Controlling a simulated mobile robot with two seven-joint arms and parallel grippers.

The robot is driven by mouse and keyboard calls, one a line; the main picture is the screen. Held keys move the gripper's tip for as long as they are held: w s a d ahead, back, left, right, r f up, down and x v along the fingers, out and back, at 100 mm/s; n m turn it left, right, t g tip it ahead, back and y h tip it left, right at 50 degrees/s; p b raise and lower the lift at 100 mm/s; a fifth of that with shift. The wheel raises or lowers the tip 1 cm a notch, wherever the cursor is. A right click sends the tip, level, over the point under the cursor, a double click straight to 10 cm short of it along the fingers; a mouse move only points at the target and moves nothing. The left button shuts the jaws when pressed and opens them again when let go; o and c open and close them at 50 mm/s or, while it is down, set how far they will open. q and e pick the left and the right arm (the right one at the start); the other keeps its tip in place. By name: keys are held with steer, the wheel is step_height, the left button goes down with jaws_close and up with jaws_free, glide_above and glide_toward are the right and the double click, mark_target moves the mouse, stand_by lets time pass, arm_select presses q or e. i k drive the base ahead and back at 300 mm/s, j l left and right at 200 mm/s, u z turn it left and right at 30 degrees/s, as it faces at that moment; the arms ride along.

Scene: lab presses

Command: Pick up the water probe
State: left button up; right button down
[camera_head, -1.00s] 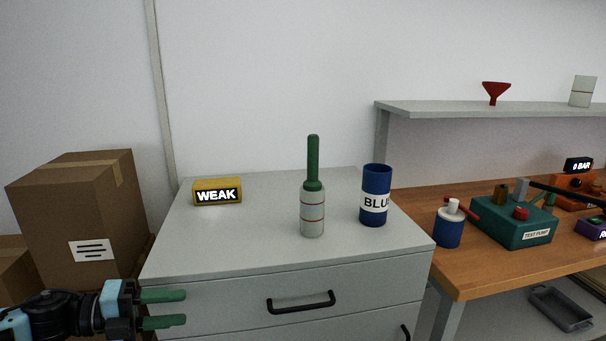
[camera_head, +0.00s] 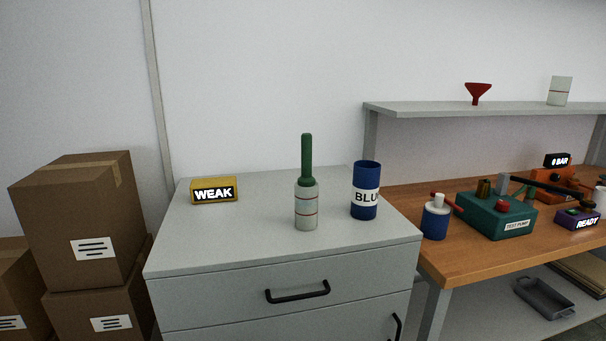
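A green-handled tool, which looks like the water probe (camera_head: 306,160), stands upright on top of the grey cabinet (camera_head: 240,245). Its lower part is inside or on a pale cylinder (camera_head: 306,212) with red lines; I cannot tell which. A blue cylinder (camera_head: 366,178) with a white label reading "BLU" stands to its right, apart from it. A yellow box (camera_head: 214,185) with a display reading "WEAK" sits to its left. Neither of my grippers is in view.
The cabinet's front top is clear. Cardboard boxes (camera_head: 75,215) are stacked at left. At right, a wooden bench (camera_head: 455,262) holds a green test pump (camera_head: 490,222), a blue bottle (camera_head: 434,223) and a purple "READY" unit (camera_head: 577,222). A shelf (camera_head: 430,108) above carries a red funnel (camera_head: 478,92).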

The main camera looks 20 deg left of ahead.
mark_target(306, 179)
steer(key=i+l+u, duration=0.15)
steer(key=u, duration=0.45)
steer(key=i+l+u, duration=0.15)
steer(key=l, duration=0.15)
steer(key=l+u, duration=0.1)
steer(key=l, duration=0.2)
steer(key=i+l+u, duration=0.15)
steer(key=l, duration=0.15)
steer(key=i+l, duration=0.1)
steer(key=l, duration=0.45)
steer(key=i+l+u, duration=0.1)
steer(key=l, duration=0.4)
steer(key=i+l, duration=0.15)
steer(key=l, duration=0.4)
steer(key=i+l, duration=0.1)
steer(key=l, duration=0.4)
steer(key=i+l+u, duration=0.1)
steer(key=l, duration=0.45)
